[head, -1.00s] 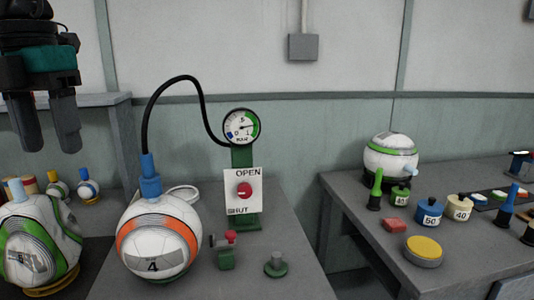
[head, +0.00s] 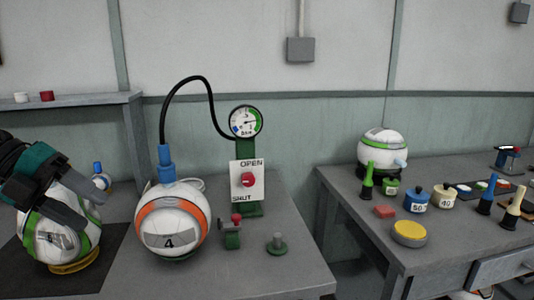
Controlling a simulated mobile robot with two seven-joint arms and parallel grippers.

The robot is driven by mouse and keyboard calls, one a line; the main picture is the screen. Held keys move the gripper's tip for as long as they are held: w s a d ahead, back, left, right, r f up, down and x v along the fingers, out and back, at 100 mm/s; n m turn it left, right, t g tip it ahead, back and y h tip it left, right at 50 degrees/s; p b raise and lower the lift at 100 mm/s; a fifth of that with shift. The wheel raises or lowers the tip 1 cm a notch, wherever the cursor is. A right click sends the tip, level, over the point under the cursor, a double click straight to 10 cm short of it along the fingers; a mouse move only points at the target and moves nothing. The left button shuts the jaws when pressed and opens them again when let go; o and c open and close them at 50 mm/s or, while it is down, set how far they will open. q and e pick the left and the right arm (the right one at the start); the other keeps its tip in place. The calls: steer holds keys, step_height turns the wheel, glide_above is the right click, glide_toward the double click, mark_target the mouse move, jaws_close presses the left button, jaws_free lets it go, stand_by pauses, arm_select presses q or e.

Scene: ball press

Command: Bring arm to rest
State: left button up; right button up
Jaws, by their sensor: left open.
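My left gripper (head: 72,208) is at the left edge in the head view, with its two dark fingers spread. It is in front of a white and green ball (head: 62,237) and hides part of it. I cannot tell whether the fingers touch this ball. The ball sits on a yellow ring (head: 75,262) on a dark mat (head: 108,250). My right gripper is not in view.
An orange and white ball marked 4 (head: 172,218) has a blue fitting (head: 166,160) and black hose to a gauge (head: 246,121). An OPEN/SHUT panel (head: 246,192) stands below the gauge. The right table (head: 350,200) holds several small items. A gap separates the tables.

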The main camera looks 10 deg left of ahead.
arm_select(q)
step_height(320, 180, down, 24)
steer(key=s+d+n+t+y, duration=0.2)
steer(key=n+t, duration=0.9)
steer(key=n, duration=0.7)
steer(key=s+d+f+n+g+y, duration=0.1)
steer(key=s+d+f+n+y, duration=0.1)
steer(key=s+d+f+n, duration=0.3)
steer(key=s+d+f+n+g+y+p, duration=0.1)
steer(key=s+d+f+n, duration=0.4)
steer(key=d, duration=0.5)
step_height(320, 180, down, 3)
steer(key=shift+d+f+n+g+y+p, duration=0.15)
steer(key=shift+d+n+g+y+p, duration=0.15)
steer(key=shift+n+g+y, duration=0.55)
